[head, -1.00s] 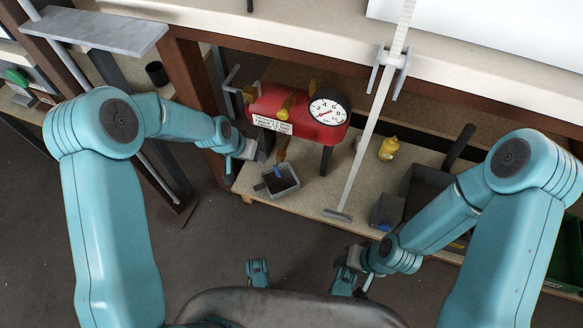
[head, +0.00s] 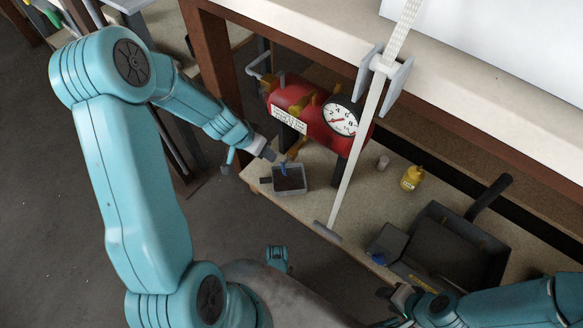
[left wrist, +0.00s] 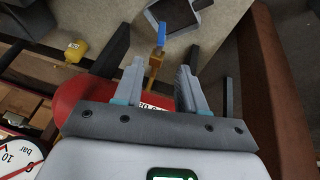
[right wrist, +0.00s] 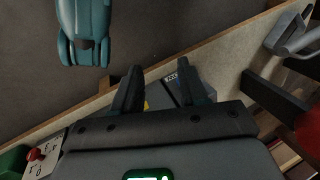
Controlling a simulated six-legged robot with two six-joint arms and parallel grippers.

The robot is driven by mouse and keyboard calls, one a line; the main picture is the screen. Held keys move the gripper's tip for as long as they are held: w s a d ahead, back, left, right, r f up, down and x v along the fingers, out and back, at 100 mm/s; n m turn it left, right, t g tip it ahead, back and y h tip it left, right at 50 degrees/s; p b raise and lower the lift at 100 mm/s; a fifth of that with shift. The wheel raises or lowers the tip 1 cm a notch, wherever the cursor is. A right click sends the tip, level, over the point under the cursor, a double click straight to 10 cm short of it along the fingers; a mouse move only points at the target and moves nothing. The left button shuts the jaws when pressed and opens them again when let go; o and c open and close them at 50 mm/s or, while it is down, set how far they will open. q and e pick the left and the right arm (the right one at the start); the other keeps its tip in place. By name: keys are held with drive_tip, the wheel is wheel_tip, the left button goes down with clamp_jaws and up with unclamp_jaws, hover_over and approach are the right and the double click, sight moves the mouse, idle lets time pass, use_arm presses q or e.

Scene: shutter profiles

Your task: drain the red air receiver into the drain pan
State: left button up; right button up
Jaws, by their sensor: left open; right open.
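The red air receiver (head: 318,132), with a white label and a round gauge (head: 340,120), stands on the lower shelf. Beneath it hangs a brass drain valve (head: 297,147) with a blue handle (head: 283,169); the left wrist view shows the blue handle (left wrist: 162,37) beyond my fingertips. The grey drain pan (head: 292,187) sits below the valve, dark inside; part of it shows in the left wrist view (left wrist: 202,4). My left gripper (head: 270,154) is open beside the valve; its fingers (left wrist: 158,80) have the brass stem between and beyond them. My right gripper (head: 400,298) is open, away from the receiver.
A slanted pale bar (head: 352,160) crosses in front of the receiver's right end. The bench edge (head: 300,50) overhangs above.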

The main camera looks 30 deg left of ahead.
use_arm(q)
drive_tip(key=b+x, duration=0.6)
drive_tip(key=x, duration=0.8)
drive_tip(key=shift+s+a+f, duration=0.15)
drive_tip(key=shift+f, duration=0.35)
use_arm(e)
drive_tip(key=w+f+t, duration=0.1)
drive_tip(key=w+f, duration=0.3)
drive_tip(key=f, duration=0.2)
drive_tip(key=shift+w+d+f+t, duration=0.25)
drive_tip(key=shift+f+t, duration=0.1)
drive_tip(key=shift+t, duration=0.05)
use_arm(q)
drive_tip(key=shift+c, duration=0.3)
clamp_jaws()
